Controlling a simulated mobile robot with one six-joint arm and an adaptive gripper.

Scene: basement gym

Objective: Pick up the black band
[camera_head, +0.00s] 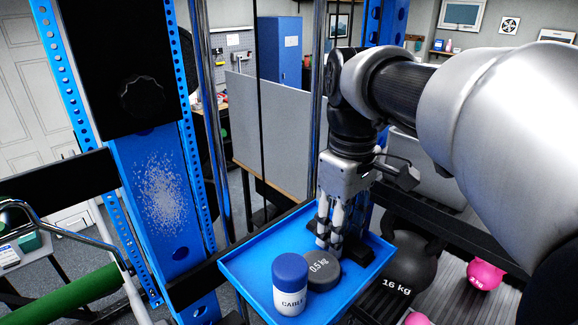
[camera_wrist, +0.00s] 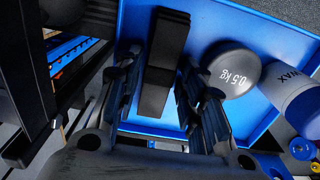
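The black band (camera_wrist: 165,60) lies on the blue tray (camera_head: 253,262) as a dark, folded-looking strip. It runs up and down the wrist view between my two fingers. In the head view part of the band (camera_head: 356,252) shows just right of my fingers, which hide the rest. My gripper (camera_head: 328,238) points down over the tray beside the band. In the wrist view my gripper (camera_wrist: 160,85) is open, with one finger on each side of the band and gaps visible. I cannot tell how far the fingertips are above the tray.
A dark round 0.5 kg weight (camera_head: 322,271) stands close to my fingers. A white jar with a blue lid (camera_head: 290,283) stands beside it. A 16 kg kettlebell (camera_head: 405,270) and a pink kettlebell (camera_head: 485,275) are to the right. Blue rack posts (camera_head: 160,190) stand left.

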